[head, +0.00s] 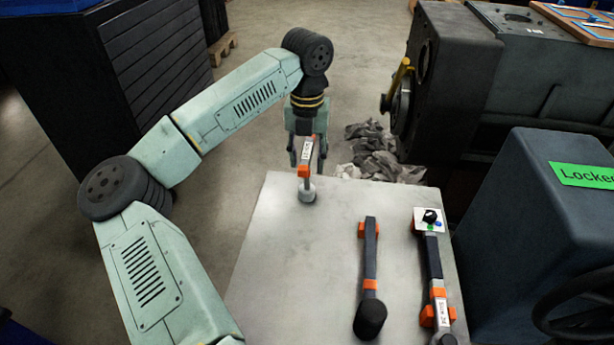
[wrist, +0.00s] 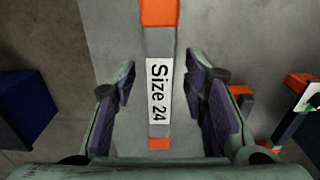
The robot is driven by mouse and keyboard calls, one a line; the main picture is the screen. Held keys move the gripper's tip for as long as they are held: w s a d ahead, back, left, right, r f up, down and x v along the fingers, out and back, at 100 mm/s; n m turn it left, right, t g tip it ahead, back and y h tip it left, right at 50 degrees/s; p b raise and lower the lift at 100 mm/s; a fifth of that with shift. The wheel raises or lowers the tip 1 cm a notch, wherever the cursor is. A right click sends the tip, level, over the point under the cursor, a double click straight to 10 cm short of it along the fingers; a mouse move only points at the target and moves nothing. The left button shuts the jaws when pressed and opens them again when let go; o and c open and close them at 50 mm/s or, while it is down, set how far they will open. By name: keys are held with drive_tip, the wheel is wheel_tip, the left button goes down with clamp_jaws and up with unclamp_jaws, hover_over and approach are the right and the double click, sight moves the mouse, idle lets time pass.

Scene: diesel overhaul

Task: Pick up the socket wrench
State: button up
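A grey socket wrench (head: 305,171) with orange bands and a white label lies at the far left edge of the pale table, its round end towards me. In the wrist view its handle (wrist: 160,50) runs upright through the middle, with the label reading "Size 24". My gripper (head: 306,156) is at this handle near the table's far edge. In the wrist view my gripper (wrist: 160,88) is open, with one finger on each side of the handle and gaps showing on both sides. A second labelled wrench (head: 434,265) lies at the table's right side.
A black-headed mallet-like tool (head: 369,280) lies mid-table. A small white panel with a knob (head: 429,219) is by the second wrench. The left part of the table (head: 285,265) is clear. A dark machine (head: 460,75) and crumpled rags (head: 375,155) are beyond; a "Locked" cabinet (head: 540,220) is right.

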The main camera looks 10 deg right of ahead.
clamp_jaws()
idle(0.4)
idle(0.4)
